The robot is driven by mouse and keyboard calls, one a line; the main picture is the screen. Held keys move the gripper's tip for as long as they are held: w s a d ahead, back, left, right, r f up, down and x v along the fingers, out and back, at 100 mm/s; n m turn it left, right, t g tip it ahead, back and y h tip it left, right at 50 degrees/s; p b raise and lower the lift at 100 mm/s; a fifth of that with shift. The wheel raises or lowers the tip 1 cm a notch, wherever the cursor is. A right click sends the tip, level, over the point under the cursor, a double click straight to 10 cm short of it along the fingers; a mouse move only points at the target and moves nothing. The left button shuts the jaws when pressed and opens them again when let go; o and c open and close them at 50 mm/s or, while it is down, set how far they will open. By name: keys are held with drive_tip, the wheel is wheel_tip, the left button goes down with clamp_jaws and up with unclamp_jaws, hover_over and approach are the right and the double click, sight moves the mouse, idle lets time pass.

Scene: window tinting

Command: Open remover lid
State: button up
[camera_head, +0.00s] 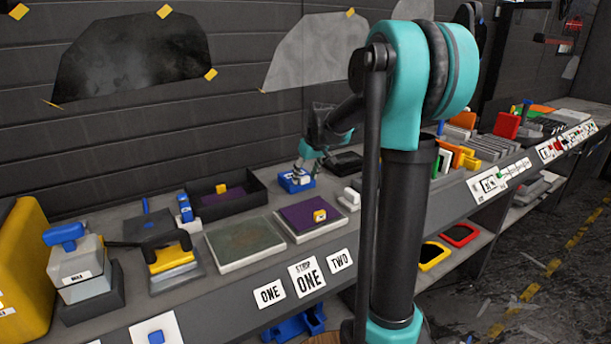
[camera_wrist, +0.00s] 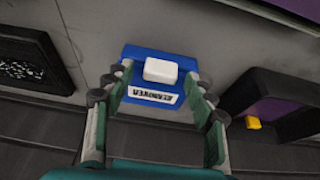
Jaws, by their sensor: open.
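The remover container (camera_wrist: 145,54) is a blue box with a white label and a white raised block, probably its lid or knob (camera_wrist: 160,70), on top. In the head view the blue container (camera_head: 293,185) sits on the bench just below my gripper (camera_head: 308,168). In the wrist view my gripper (camera_wrist: 158,78) is open, with one finger on each side of the white block. The fingers appear apart from the block. I cannot tell the exact height gap.
A dark tray (camera_wrist: 285,103) with a purple inside and a yellow block lies to the right in the wrist view. A black tray (camera_wrist: 28,72) lies to the left. In the head view a purple-topped pad (camera_head: 310,215) is in front of the container, and the wall rises behind.

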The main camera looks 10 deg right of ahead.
drive_tip(key=shift+c, duration=0.5)
clamp_jaws()
